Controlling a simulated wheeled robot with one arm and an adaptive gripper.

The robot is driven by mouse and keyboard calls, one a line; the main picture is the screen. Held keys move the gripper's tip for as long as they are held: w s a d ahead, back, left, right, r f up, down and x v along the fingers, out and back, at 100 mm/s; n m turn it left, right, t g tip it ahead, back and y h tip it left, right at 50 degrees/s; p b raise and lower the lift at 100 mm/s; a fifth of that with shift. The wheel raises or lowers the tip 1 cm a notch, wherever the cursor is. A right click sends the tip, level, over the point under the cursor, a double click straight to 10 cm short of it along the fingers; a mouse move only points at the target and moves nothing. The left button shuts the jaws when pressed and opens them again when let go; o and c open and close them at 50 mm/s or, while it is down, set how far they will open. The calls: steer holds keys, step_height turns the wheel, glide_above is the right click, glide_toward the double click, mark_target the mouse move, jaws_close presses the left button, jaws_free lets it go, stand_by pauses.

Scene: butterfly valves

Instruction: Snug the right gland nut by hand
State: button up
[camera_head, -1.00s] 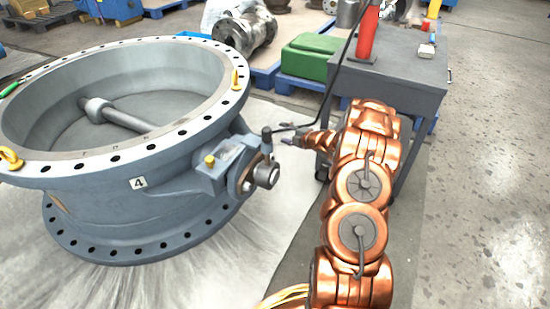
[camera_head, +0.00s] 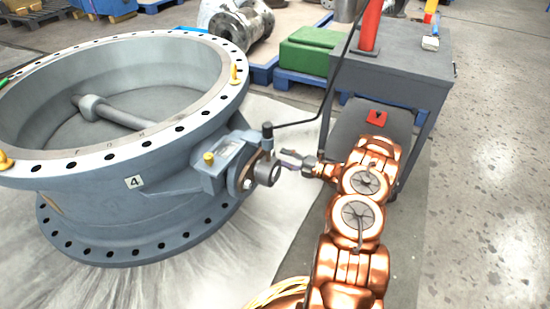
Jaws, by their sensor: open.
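The large grey butterfly valve (camera_head: 100,215), marked 4, lies flat at the left. On its right side is the shaft boss with a round gland flange and a protruding shaft end (camera_head: 266,174). A small light nut (camera_head: 247,184) shows on the flange, left of the shaft end; the gland nut on the right side is too small or hidden to make out. My gripper (camera_head: 287,160) is open and empty, just right of the shaft end and about level with it. Its fingers point left toward the flange; I cannot tell whether they touch anything.
A dark upright post with a thin black rod (camera_head: 300,122) rises beside the flange, close above my gripper. A grey cart (camera_head: 395,75) with a red cylinder (camera_head: 370,28) stands behind my arm. A green box (camera_head: 308,52) sits on a blue pallet. The floor at the right is clear.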

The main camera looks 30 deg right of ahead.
mark_target(273, 154)
steer(key=shift+b+x, duration=0.65)
steer(key=shift+x, duration=1.55)
jaws_close()
